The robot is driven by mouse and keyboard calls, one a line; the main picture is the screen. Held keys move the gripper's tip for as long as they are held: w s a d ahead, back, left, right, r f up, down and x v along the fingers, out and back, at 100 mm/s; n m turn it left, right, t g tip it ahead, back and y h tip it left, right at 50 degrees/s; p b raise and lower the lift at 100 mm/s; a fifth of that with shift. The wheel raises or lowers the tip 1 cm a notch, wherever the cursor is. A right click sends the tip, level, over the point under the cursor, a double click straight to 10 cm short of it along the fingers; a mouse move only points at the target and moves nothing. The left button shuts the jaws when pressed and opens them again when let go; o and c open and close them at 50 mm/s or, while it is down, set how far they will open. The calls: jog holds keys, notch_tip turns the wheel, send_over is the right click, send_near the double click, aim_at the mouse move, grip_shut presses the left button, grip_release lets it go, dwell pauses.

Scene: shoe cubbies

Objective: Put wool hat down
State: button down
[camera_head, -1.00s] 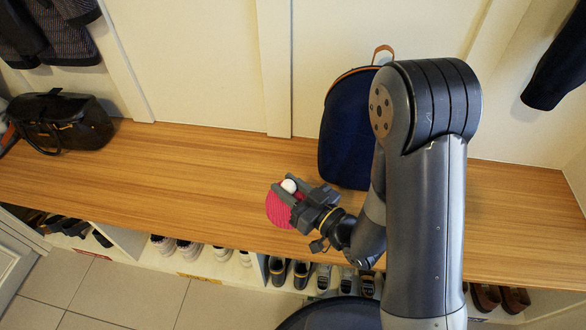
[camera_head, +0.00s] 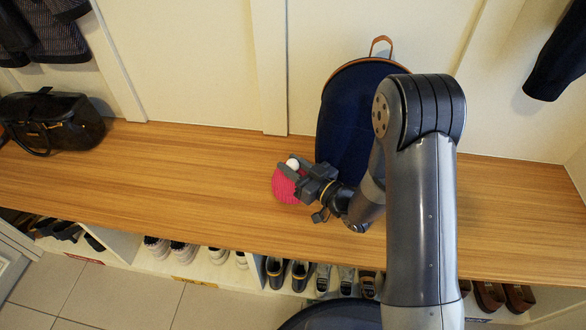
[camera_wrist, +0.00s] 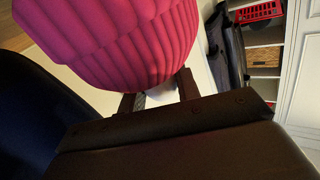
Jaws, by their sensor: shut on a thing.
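The wool hat (camera_head: 285,187) is pink-red and ribbed, with a small white pom-pom (camera_head: 292,164). My gripper (camera_head: 290,174) is shut on it, at the bench top just left of the blue backpack. In the wrist view the hat (camera_wrist: 125,40) fills the upper left, between and beyond the two fingers (camera_wrist: 160,92). I cannot tell for sure whether the hat's underside touches the wood. The wooden bench top (camera_head: 190,170) runs across the view, with bare wood left of the hat.
A dark blue backpack (camera_head: 350,115) stands upright against the wall, close to my gripper. A black handbag (camera_head: 55,122) sits at the bench's left end. Several shoes (camera_head: 288,272) fill the cubbies below. Dark garments hang at both upper corners.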

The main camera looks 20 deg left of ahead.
jog(key=shift+w+f, duration=0.15)
jog(key=shift+f, duration=0.25)
jog(key=shift+r, duration=0.1)
jog(key=shift+f, duration=0.2)
jog(key=c, duration=1)
grip_release()
jog(key=shift+c, duration=0.2)
